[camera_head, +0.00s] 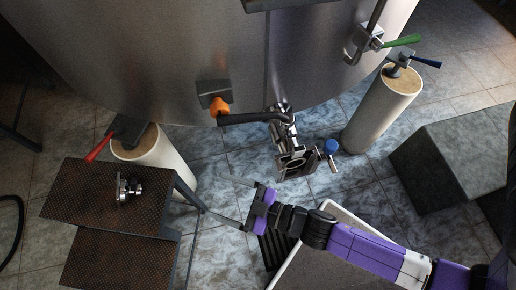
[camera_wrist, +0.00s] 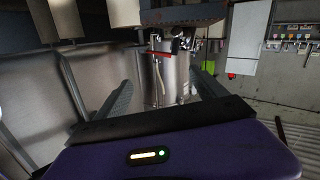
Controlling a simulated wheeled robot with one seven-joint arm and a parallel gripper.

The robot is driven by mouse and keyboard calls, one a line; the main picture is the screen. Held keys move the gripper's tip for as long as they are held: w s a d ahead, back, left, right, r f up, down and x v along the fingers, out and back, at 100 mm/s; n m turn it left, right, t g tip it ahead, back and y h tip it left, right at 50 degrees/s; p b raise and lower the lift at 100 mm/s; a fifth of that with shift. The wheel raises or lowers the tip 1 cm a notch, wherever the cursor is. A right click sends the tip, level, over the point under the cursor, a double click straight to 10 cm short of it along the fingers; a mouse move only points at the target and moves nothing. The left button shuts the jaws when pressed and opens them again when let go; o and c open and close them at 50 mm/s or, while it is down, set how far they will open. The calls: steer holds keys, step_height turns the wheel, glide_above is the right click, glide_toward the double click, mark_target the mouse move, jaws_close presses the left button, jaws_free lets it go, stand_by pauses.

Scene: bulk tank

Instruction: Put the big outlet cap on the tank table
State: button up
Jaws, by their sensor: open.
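A small bright metal fitting with a round disc (camera_head: 125,188), which looks like the big outlet cap, sits on the upper top of the brown textured two-level table (camera_head: 75,205). My gripper (camera_head: 220,196) is open and empty, just right of the table, with its fingers pointing left towards it. The fitting is apart from the fingers. In the wrist view, nothing lies between the open fingers (camera_wrist: 165,85). The metal tank outlet (camera_head: 290,162) hangs below the tank, above and right of my gripper; I cannot tell whether it is capped.
The steel tank (camera_head: 200,55) fills the top. A pale leg (camera_head: 165,160) with a red handle (camera_head: 98,148) stands behind the table. Another leg (camera_head: 382,110) stands right. A grey block (camera_head: 450,160) is at right, and a pale-rimmed tray (camera_head: 285,275) lies under my arm.

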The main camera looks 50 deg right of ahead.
steer(key=s+d+r+m+h, duration=0.2)
steer(key=s+d+r, duration=0.3)
steer(key=s, duration=0.4)
steer(key=shift+s+r+m+h, duration=0.25)
steer(key=shift+r+m+h, duration=0.2)
steer(key=shift+r, duration=0.2)
steer(key=s+d+r, duration=0.1)
steer(key=s+r, duration=0.1)
steer(key=s+d+r+m+g+h, duration=0.1)
steer(key=s+r, duration=0.1)
steer(key=r, duration=0.1)
steer(key=s+d+r+m+h, duration=0.1)
steer(key=s+r, duration=0.1)
steer(key=r, duration=0.1)
steer(key=shift+s+g, duration=0.15)
steer(key=shift+g, duration=0.15)
steer(key=shift+c, duration=0.7)
